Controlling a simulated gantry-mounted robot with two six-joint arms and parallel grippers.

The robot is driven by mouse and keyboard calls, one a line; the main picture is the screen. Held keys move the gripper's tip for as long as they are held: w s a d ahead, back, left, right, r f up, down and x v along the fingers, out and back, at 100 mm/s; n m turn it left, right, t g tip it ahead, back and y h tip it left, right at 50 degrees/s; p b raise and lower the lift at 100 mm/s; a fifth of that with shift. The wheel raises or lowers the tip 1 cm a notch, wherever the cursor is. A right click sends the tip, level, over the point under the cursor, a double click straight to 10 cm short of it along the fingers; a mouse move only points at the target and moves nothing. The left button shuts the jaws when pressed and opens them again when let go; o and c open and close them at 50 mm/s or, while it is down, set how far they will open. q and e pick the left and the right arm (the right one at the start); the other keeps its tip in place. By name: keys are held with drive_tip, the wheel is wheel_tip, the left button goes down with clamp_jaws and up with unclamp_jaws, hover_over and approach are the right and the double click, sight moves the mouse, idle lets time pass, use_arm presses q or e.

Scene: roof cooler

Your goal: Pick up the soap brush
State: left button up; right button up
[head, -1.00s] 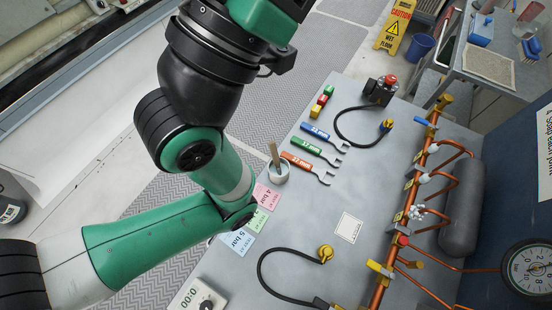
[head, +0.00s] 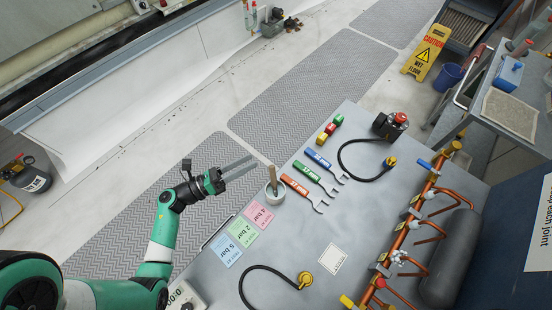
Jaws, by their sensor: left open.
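The soap brush (head: 271,174) stands in a small light-coloured pot (head: 275,192) at the left edge of the grey bench. Its wooden handle points up, leaning slightly left; its lower end is hidden inside the pot. My left gripper (head: 254,160) is open and empty, its two long fingers pointing right and slightly up. In the picture, the fingertips are just left of and above the handle top, with a small gap; depth is hard to tell. My right gripper is not in view.
Orange, green and blue spanners (head: 321,174) lie right of the pot. Pink, green and blue cards (head: 244,232) lie below it. A yellow wet-floor sign (head: 426,54) stands beyond. Matted floor (head: 185,195) is left of the bench.

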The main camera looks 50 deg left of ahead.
use_arm(q)
drive_tip(key=m+g+h, duration=0.1)
drive_tip(key=g, duration=0.1)
approach(274, 185)
drive_tip(key=w+a, duration=0.2)
drive_tip(key=w, duration=0.1)
drive_tip(key=x, duration=0.3)
drive_tip(key=r+x, duration=0.1)
drive_tip(key=x, duration=0.2)
drive_tip(key=shift+r+b, duration=0.15)
drive_tip(key=shift+b, duration=0.25)
drive_tip(key=x, duration=0.3)
drive_tip(key=b+x, duration=0.1)
drive_tip(key=shift+w+d, duration=0.25)
drive_tip(key=shift+d, duration=0.15)
drive_tip(key=shift+w+r, duration=0.1)
drive_tip(key=shift+w, duration=0.25)
clamp_jaws()
